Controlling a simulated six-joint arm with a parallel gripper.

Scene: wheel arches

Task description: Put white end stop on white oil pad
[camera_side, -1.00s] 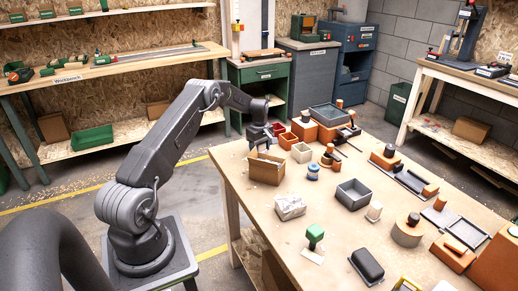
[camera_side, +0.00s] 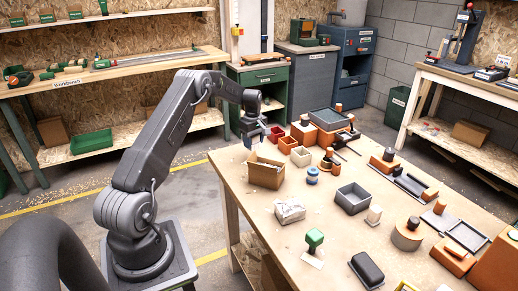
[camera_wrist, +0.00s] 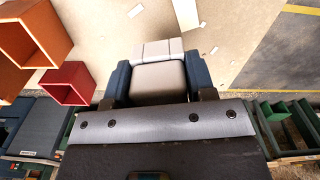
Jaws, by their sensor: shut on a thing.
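My gripper (camera_side: 252,141) is above the table's back left edge in the side view, behind the open cardboard box. In the wrist view its two blue fingers (camera_wrist: 158,84) are shut on a whitish block (camera_wrist: 158,72), which I take for the white end stop. In the side view this block is too small to make out. A crumpled white pad (camera_side: 290,210) lies near the table's left edge, in front of the cardboard box; it may be the white oil pad. A white sheet (camera_side: 312,257) lies under a green block, and a small white block (camera_side: 375,214) stands further right.
Red bins (camera_side: 278,133) are close by, and a red bin shows in the wrist view (camera_wrist: 68,84). A grey tray (camera_side: 351,197) and a blue-topped jar (camera_side: 312,174) stand mid-table. The table's front left is mostly clear.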

